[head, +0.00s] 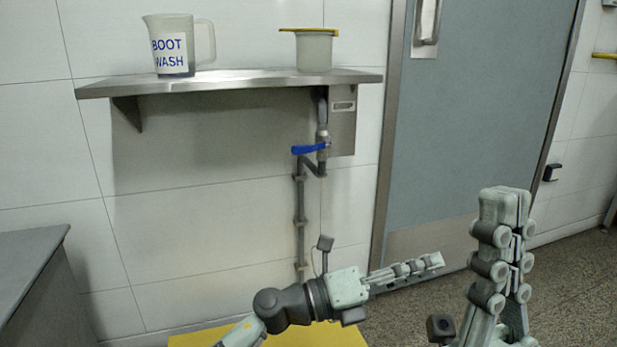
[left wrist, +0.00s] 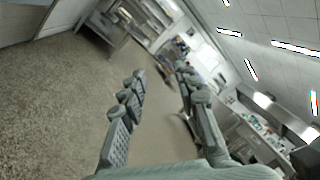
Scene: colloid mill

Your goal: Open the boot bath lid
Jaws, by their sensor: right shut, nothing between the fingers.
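A flat yellow panel (head: 310,336), which looks like the boot bath lid, shows at the bottom edge of the head view. Most of it is cut off by the frame, so its handle and hinge are hidden. My left gripper (head: 436,261) is right of the panel and higher in the picture, pointing right and seen edge-on. In the left wrist view its two fingers (left wrist: 158,82) are apart with nothing between them. My right gripper (head: 504,192) points upward at the right, shut and empty, apart from the panel.
A steel shelf (head: 230,82) on the wall holds a jug labelled BOOT WASH (head: 172,45) and a yellow-topped beaker (head: 314,50). A blue valve handle (head: 309,149) is on the pipe below. A grey counter (head: 30,262) stands left. The grey door (head: 470,130) is behind my grippers.

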